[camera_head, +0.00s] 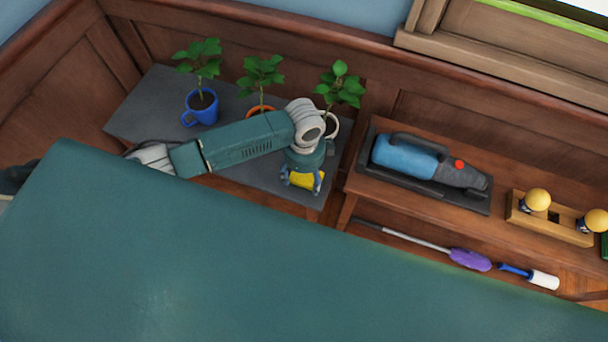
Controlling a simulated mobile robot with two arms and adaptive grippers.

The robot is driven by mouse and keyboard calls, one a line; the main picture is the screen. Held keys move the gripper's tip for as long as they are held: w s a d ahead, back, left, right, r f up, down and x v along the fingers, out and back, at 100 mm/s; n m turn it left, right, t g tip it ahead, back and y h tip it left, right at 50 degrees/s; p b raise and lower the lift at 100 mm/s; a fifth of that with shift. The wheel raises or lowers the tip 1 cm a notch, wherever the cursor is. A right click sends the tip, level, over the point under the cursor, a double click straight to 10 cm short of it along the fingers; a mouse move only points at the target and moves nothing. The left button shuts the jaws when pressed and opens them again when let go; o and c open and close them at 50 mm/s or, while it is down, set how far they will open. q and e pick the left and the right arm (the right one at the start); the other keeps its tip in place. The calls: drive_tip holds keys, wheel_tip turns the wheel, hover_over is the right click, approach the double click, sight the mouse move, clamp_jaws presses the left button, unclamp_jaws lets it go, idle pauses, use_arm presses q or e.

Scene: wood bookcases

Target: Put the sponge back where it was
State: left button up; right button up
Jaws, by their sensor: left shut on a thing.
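The yellow sponge (307,181) is at the front right part of the dark grey shelf top (250,182), below the plants. My left gripper (302,183) points down over it and is shut on it, with blue-grey fingers on either side. I cannot tell whether the sponge touches the grey surface or is held just above it. My right gripper is not in view.
A blue mug plant (201,106), an orange pot plant (261,110) and a white mug plant (332,127) stand behind my arm. Right are a handheld vacuum (408,157) and a wooden holder (550,220) with yellow-topped items. A purple duster (470,259) lies below.

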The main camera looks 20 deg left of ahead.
sight(304, 179)
use_arm(q)
drive_tip(key=o, duration=1)
drive_tip(key=shift+o, duration=0.2)
wheel_tip(304, 179, up, 12)
